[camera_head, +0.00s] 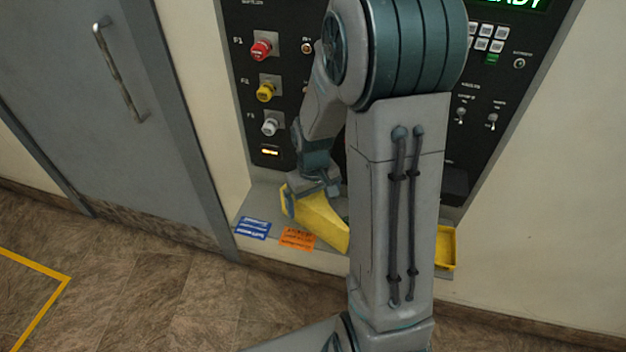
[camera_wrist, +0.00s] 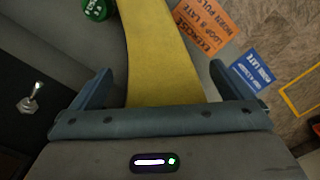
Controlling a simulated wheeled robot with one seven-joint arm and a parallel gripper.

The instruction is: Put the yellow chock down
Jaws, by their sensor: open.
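The yellow chock (camera_head: 322,222) is a long wedge that appears to lie on the grey ledge (camera_head: 262,205) below the panel. Its right end is hidden behind my arm. In the wrist view the chock (camera_wrist: 160,50) runs between my two fingers and away from the palm. My gripper (camera_head: 312,186) is at the chock's left end. Its jaws (camera_wrist: 160,72) are open, with a gap on each side of the chock in the wrist view. Whether the chock's underside fully touches the ledge cannot be seen.
A blue label (camera_head: 253,228) and an orange label (camera_head: 297,239) lie on the ledge's front. A yellow tray (camera_head: 446,248) is at the right, partly hidden by my arm. The dark panel with red (camera_head: 261,49) and yellow (camera_head: 265,92) knobs rises behind. A green round thing (camera_wrist: 97,9) is near the chock.

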